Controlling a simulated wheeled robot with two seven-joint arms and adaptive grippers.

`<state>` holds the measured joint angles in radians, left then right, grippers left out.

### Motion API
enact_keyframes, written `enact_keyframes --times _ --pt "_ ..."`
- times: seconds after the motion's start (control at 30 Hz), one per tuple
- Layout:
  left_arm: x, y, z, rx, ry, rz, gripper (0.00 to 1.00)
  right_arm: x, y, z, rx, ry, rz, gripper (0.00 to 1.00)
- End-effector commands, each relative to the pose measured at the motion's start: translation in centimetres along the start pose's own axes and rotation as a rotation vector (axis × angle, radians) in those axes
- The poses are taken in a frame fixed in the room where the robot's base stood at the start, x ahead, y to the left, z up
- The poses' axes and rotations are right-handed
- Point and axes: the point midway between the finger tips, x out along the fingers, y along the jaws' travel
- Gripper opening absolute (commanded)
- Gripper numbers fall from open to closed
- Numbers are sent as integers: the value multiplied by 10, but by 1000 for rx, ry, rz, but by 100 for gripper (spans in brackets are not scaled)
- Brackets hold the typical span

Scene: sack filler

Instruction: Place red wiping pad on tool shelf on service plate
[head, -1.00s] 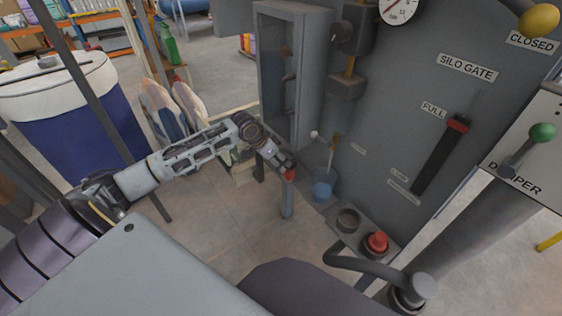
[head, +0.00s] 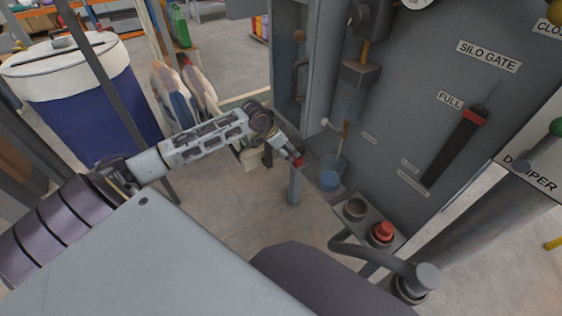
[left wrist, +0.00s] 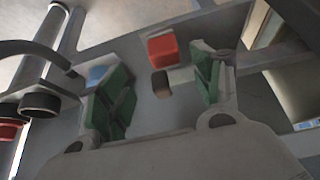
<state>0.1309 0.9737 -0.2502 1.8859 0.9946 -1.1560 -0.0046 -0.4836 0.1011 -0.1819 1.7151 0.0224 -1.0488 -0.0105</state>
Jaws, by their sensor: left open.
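The red wiping pad (head: 299,163) lies at the end of a narrow grey shelf (head: 318,172) beside the machine. It also shows in the left wrist view (left wrist: 163,48) as a red block on a grey surface, beyond the fingertips. My left gripper (head: 291,155) is just at the pad, covering part of it in the head view. In the left wrist view my left gripper (left wrist: 160,78) has its green-padded fingers apart, with nothing between them except a dark slot in the surface behind. I cannot tell which surface is the service plate. My right gripper is not in view.
A blue cup (head: 330,180) with a brush stands right of the pad. A grey ledge holds a round holder (head: 354,209) and a red button (head: 381,232). A curved pipe (head: 372,251) runs in front. A blue and white bin (head: 85,90) stands at left.

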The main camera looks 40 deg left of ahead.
Motion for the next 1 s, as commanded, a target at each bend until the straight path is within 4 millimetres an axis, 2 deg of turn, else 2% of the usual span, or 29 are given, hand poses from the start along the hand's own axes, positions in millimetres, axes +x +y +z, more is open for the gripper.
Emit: enact_keyframes --times 0.27,0.57,0.8,1.0 --pt "56 27 44 -33 -32 1 65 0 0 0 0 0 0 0" --pt "113 67 105 -74 -79 -10 65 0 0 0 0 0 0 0" --pt "151 107 160 -107 -131 -22 65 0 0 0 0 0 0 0" --pt "176 145 208 -134 -180 -32 65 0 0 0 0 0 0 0"
